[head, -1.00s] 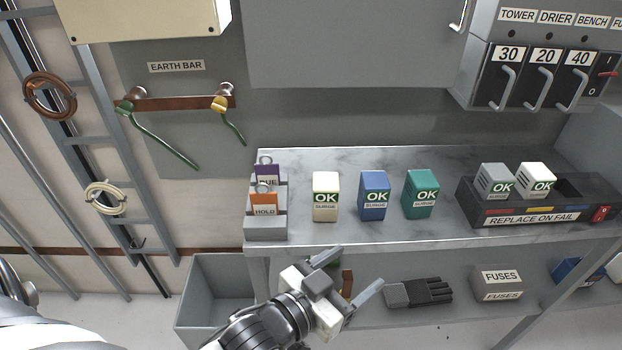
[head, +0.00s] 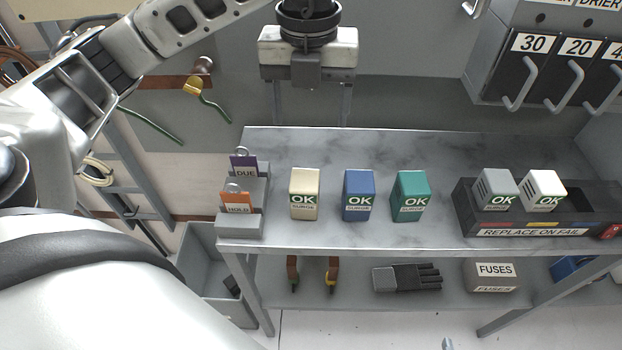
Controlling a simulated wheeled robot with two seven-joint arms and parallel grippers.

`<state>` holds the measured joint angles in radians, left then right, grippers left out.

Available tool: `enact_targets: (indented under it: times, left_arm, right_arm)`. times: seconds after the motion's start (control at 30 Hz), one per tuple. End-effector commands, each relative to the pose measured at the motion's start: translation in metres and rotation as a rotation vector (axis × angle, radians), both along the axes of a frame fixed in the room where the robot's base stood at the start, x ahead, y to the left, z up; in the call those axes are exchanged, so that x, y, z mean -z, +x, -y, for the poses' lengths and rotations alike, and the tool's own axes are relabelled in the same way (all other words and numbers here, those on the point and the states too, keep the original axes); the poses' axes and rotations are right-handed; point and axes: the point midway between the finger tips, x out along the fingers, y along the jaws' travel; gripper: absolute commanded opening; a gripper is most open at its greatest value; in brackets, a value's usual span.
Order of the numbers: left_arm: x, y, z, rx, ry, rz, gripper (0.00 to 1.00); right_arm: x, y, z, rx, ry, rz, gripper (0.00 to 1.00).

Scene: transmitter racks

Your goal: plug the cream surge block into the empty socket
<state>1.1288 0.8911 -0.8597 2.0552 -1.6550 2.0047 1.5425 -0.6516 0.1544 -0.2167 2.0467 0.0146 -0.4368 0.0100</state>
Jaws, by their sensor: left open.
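The cream surge block (head: 304,195) stands upright on the shelf top, left of a blue block (head: 359,196) and a green block (head: 410,197). Its front label reads OK. My left gripper (head: 311,112) is open and empty, fingers pointing down, above the cream block in the picture and apart from it. The black base marked REPLACE ON FAIL (head: 530,232) holds a grey block (head: 496,188) and a white block (head: 543,190). The empty socket (head: 590,197) is to the right of the white block. My right gripper is not in view.
A grey rack with purple DUE and orange HOLD tags (head: 240,222) stands at the shelf's left end. Breaker handles (head: 520,88) jut out at upper right. A glove (head: 405,277) and a fuses box (head: 492,273) lie on the lower shelf. The shelf front is clear.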

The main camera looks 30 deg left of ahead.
Motion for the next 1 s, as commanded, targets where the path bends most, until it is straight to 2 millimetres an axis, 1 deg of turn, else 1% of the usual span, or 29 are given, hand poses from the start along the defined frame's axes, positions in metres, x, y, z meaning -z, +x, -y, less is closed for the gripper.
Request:
enact_targets:
  times: [0.07,0.2,0.27,0.4,0.53,0.73,0.9,1.0]
  left_arm:
    - [0.012,0.0,-0.002,-0.008,0.011,0.0,0.71]
    - [0.044,-0.001,-0.001,-0.006,0.008,-0.004,0.71]
    - [0.057,-0.002,-0.001,-0.005,0.007,-0.005,0.71]
    - [0.083,-0.002,-0.002,-0.004,0.007,-0.004,0.71]
    - [0.097,-0.001,-0.002,-0.005,0.007,0.001,0.71]
    - [0.109,-0.003,-0.003,-0.004,0.008,-0.001,0.71]
    - [0.134,-0.009,-0.006,-0.004,0.007,-0.004,0.71]
    - [0.148,-0.008,-0.005,-0.004,0.007,-0.002,0.71]
  right_arm:
    - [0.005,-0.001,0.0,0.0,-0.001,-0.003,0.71]
    - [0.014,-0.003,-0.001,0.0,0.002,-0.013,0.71]
    - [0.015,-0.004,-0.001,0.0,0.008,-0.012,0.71]
    - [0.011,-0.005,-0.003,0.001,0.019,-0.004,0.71]
    - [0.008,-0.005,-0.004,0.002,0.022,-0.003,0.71]
    - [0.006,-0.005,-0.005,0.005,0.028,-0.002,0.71]
    - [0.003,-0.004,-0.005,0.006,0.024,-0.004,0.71]
    - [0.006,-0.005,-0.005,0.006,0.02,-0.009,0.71]
